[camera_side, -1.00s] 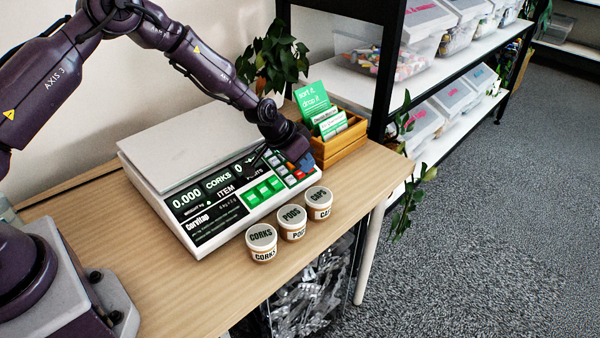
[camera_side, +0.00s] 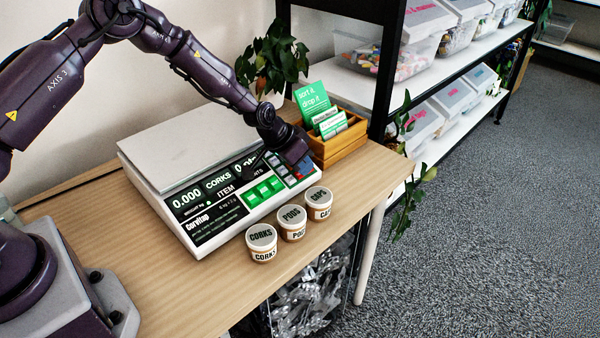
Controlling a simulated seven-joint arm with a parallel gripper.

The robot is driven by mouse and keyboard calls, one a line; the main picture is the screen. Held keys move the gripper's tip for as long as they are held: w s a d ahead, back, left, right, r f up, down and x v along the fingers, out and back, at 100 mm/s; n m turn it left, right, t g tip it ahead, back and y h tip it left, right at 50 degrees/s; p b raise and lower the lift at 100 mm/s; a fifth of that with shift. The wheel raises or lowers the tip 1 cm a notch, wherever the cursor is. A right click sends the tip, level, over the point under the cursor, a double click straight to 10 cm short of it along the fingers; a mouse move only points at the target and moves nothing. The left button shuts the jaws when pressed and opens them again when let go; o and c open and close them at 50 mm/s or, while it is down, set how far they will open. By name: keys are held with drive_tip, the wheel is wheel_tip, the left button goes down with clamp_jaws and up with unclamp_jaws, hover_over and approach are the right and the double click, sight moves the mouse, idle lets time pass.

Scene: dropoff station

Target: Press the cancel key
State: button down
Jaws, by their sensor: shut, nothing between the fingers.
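The white scale (camera_side: 205,160) stands on the wooden table with its display and key panel facing the front right. Its display reads 0.000 and CORKS. Green keys (camera_side: 263,190) sit in the panel's middle, with smaller pale keys to their right. Red and blue patches (camera_side: 303,168) show at the panel's right end, close by my gripper. Their labels are too small to read, so I cannot tell which is the cancel key. My gripper (camera_side: 297,158) is shut and empty over that right end and hides part of it. I cannot tell whether it touches a key.
Jars labelled CORKS (camera_side: 262,243), PODS (camera_side: 292,223) and CAPS (camera_side: 319,203) stand in front of the scale. A wooden card box (camera_side: 340,147) stands close to the right of my gripper. A plant (camera_side: 272,58) and a shelf (camera_side: 450,85) are behind.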

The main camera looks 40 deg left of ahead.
drive_tip(key=shift+f, duration=0.15)
idle(0.3)
drive_tip(key=shift+d+r, duration=0.3)
drive_tip(key=shift+r, duration=0.5)
drive_tip(key=r, duration=0.1)
drive_tip(key=d+r, duration=0.1)
drive_tip(key=r, duration=0.1)
drive_tip(key=d+r, duration=0.1)
drive_tip(key=shift+r, duration=0.3)
drive_tip(key=shift+s+f, duration=0.1)
